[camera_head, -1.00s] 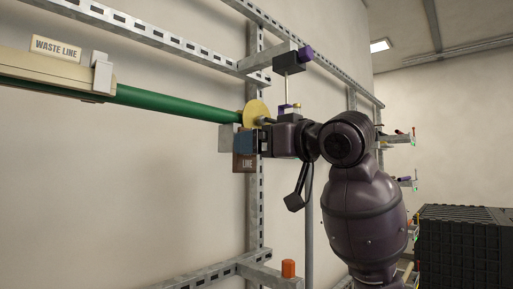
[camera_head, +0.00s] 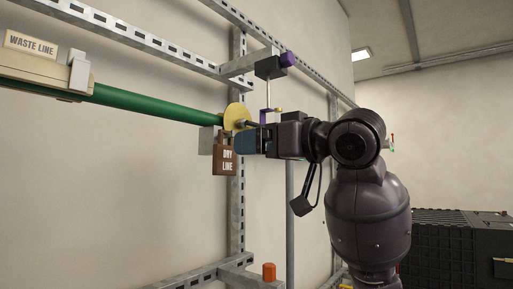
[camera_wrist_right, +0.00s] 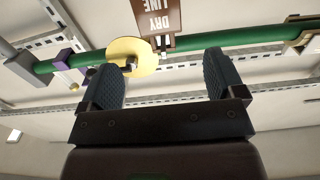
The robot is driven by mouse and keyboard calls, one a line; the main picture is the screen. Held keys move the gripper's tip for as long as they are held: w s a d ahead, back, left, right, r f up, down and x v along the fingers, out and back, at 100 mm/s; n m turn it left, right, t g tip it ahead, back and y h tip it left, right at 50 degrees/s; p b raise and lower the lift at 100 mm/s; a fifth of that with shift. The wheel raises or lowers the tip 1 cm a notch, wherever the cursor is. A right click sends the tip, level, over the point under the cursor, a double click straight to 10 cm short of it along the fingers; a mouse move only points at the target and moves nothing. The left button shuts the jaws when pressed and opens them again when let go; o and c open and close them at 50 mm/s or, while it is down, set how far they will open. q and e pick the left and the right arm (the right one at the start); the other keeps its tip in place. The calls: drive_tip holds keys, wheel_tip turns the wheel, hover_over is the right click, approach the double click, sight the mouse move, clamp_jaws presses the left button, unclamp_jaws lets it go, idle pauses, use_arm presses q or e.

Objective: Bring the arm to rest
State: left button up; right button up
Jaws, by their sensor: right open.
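My right gripper (camera_head: 246,143) is open at the wall-side pipe rack, just right of the yellow disc (camera_head: 234,115) at the end of the green pipe (camera_head: 160,104). A brown DRY LINE tag (camera_head: 224,160) hangs below the disc, beside the fingertips. In the right wrist view, the two fingers of my right gripper (camera_wrist_right: 163,75) stand wide apart with nothing held between them. The disc (camera_wrist_right: 134,58) and the tag (camera_wrist_right: 157,17) show beyond the fingers. My left gripper is not in view.
A rod with a purple-knobbed clamp (camera_head: 272,66) stands close above my right wrist. Slotted steel rails (camera_head: 125,35) line the wall. An orange cap (camera_head: 269,271) sits on a lower bracket. A black crate (camera_head: 450,240) stands at the lower right.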

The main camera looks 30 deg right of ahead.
drive_tip(key=shift+s+d, duration=0.15)
drive_tip(key=shift+s, duration=0.3)
idle(0.4)
drive_tip(key=w+d+f+m+g+h, duration=0.1)
drive_tip(key=w+f, duration=0.3)
drive_tip(key=f, duration=0.7)
drive_tip(key=w+d+f+m+h, duration=0.1)
drive_tip(key=w+f, duration=0.4)
drive_tip(key=f, duration=0.6)
drive_tip(key=w+f+m+g, duration=0.1)
drive_tip(key=w+f, duration=0.3)
drive_tip(key=f, duration=0.6)
drive_tip(key=s+d+f+g+h, duration=0.1)
drive_tip(key=s+f, duration=0.1)
drive_tip(key=f, duration=0.8)
drive_tip(key=s+f+h, duration=0.1)
drive_tip(key=s+f, duration=0.1)
drive_tip(key=f, duration=0.7)
drive_tip(key=s+a+f+g+h, duration=0.1)
drive_tip(key=s+a+f, duration=0.1)
drive_tip(key=s+f, duration=1)
drive_tip(key=s+a+f+g+h+b, duration=0.1)
drive_tip(key=s+a+f, duration=0.1)
drive_tip(key=s+f, duration=0.9)
wheel_tip(320, 180, down, 4)
drive_tip(key=shift+s+a+r, duration=0.1)
drive_tip(key=shift+s+a, duration=0.15)
drive_tip(key=shift+s, duration=0.15)
